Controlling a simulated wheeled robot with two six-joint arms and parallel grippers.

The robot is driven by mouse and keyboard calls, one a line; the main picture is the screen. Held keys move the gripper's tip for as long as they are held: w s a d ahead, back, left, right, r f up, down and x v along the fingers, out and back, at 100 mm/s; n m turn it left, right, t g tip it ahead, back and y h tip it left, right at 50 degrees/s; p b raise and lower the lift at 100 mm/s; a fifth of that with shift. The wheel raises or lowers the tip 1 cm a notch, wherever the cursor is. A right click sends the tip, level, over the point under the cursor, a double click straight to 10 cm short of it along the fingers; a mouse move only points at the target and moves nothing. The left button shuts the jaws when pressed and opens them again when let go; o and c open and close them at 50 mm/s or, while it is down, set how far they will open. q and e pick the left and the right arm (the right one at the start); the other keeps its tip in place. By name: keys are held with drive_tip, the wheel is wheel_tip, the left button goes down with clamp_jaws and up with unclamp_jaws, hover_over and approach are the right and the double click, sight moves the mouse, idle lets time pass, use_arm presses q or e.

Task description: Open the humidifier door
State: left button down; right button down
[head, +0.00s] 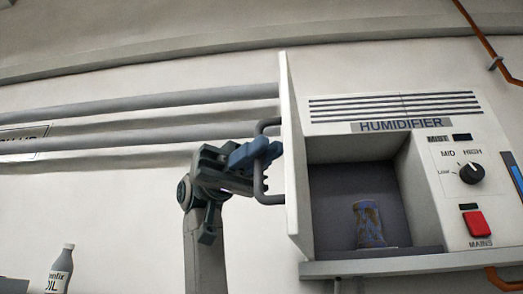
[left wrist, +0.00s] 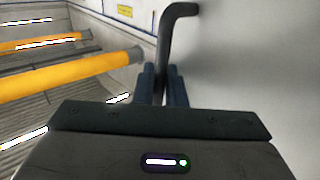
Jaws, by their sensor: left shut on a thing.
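The humidifier (head: 450,115) is a white wall unit at the right of the head view. Its door (head: 294,160) stands swung out on the left side, seen nearly edge-on, so the dark compartment (head: 335,185) shows. A grey bar handle (head: 262,188) sits on the door's outer face. My left gripper (head: 268,151) is shut on the handle, its blue fingers around the bar. In the left wrist view the handle (left wrist: 176,35) rises from between the two fingers (left wrist: 163,85), beside the pale door face (left wrist: 255,70). My right gripper is not in view.
A blue and brown can (head: 368,224) stands inside the compartment. A black dial (head: 472,173) and red switch (head: 476,223) are on the right panel. Grey pipes (head: 130,108) run along the wall behind the arm. An oil bottle (head: 60,270) stands at lower left.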

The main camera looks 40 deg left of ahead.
use_arm(q)
drive_tip(key=c, duration=1.9)
unclamp_jaws()
drive_tip(key=shift+w+a, duration=0.1)
drive_tip(key=shift+a, duration=0.05)
drive_tip(key=b+v, duration=0.2)
drive_tip(key=v, duration=0.8)
drive_tip(key=shift+a, duration=0.2)
